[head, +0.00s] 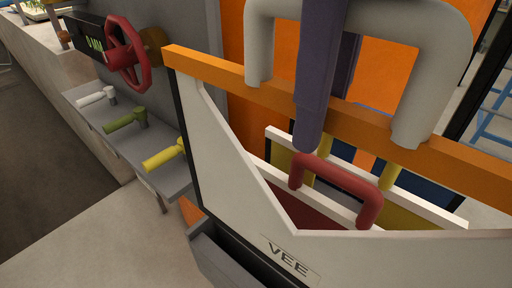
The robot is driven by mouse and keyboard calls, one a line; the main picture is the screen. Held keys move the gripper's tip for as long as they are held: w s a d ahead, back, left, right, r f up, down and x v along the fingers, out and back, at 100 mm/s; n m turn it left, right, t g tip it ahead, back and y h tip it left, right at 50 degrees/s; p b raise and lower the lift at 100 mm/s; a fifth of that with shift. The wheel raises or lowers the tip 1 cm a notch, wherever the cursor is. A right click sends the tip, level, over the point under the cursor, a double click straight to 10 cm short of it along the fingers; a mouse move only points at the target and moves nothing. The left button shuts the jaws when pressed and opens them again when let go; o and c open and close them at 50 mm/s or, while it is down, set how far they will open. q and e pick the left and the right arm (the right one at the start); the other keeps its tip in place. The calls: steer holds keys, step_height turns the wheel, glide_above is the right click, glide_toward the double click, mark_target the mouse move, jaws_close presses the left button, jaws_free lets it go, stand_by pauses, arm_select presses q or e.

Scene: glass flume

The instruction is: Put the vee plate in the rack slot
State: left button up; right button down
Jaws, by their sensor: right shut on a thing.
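The vee plate (225,150) is a large pale plate with a V-shaped notch, an orange top bar, a grey loop handle (420,95) and a "VEE" label. It fills the middle and right of the head view, close to me. My right gripper (326,98) is shut on the handle, with one purple finger in front and one behind. I cannot tell whether the plate's lower edge is inside a slot. My left gripper is not in view.
Behind the notch stand other plates, one with a red handle (340,178) and one with yellow handle posts (390,177). At left are a red handwheel (127,55) and a grey shelf (165,175) with white, green and yellow levers. Floor at lower left is clear.

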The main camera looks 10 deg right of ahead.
mark_target(293, 248)
step_height(293, 248, down, 16)
steer(key=shift+r+p, duration=0.15)
steer(key=shift+p, duration=0.6)
steer(key=shift+f, duration=2.15)
steer(key=shift+f, duration=0.2)
steer(key=c, duration=0.7)
jaws_free()
